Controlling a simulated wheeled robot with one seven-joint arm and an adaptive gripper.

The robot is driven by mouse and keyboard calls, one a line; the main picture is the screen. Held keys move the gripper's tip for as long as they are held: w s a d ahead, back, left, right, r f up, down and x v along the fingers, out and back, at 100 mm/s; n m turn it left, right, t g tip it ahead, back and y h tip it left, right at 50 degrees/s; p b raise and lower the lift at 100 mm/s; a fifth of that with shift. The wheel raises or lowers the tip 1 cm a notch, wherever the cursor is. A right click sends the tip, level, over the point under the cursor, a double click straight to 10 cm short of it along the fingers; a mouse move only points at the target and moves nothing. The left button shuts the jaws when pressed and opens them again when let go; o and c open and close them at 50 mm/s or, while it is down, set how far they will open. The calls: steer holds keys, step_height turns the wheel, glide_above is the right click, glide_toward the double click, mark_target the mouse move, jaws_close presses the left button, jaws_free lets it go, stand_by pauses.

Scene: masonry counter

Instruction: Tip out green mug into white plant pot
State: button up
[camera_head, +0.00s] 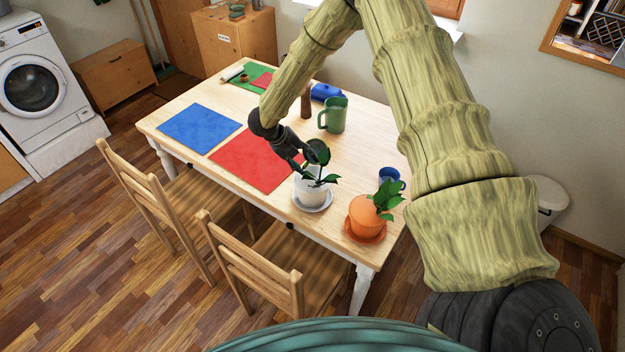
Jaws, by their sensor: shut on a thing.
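My gripper (299,155) is shut on the green mug (319,150), a small dark green shape over the white plant pot (309,192). The mug looks tipped, but its exact angle and contents are too small to tell. The white pot stands upright on a pale saucer near the table's front edge. It holds a leafy plant (321,178), whose leaves are just below the mug. I cannot tell whether the mug touches the leaves.
An orange pot (364,215) with a plant stands to the right, near a blue mug (389,175). Behind are a green pitcher (334,115), a brown bottle (306,103) and a blue object (325,92). Red (256,160) and blue (199,128) mats lie left. Chairs stand in front.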

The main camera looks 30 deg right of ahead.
steer(key=shift+w+a+r, duration=0.1)
steer(key=shift+a+r, duration=0.2)
steer(key=shift+s+d+r+t+h, duration=0.1)
steer(key=shift+s+r+t+h, duration=0.15)
steer(key=shift+r, duration=0.2)
steer(key=shift+w+r+h, duration=0.15)
steer(key=shift+r+h, duration=0.1)
steer(key=shift+s+r+t, duration=0.2)
steer(key=shift+r+t, duration=0.05)
steer(key=shift+r, duration=0.15)
steer(key=shift+w+r, duration=0.1)
steer(key=shift+r, duration=0.1)
steer(key=shift+a+f, duration=0.1)
steer(key=shift+a, duration=0.1)
steer(key=shift+b, duration=0.3)
steer(key=shift+d+m+t+h, duration=0.1)
steer(key=shift+m+t+h, duration=0.2)
steer(key=shift+b, duration=0.45)
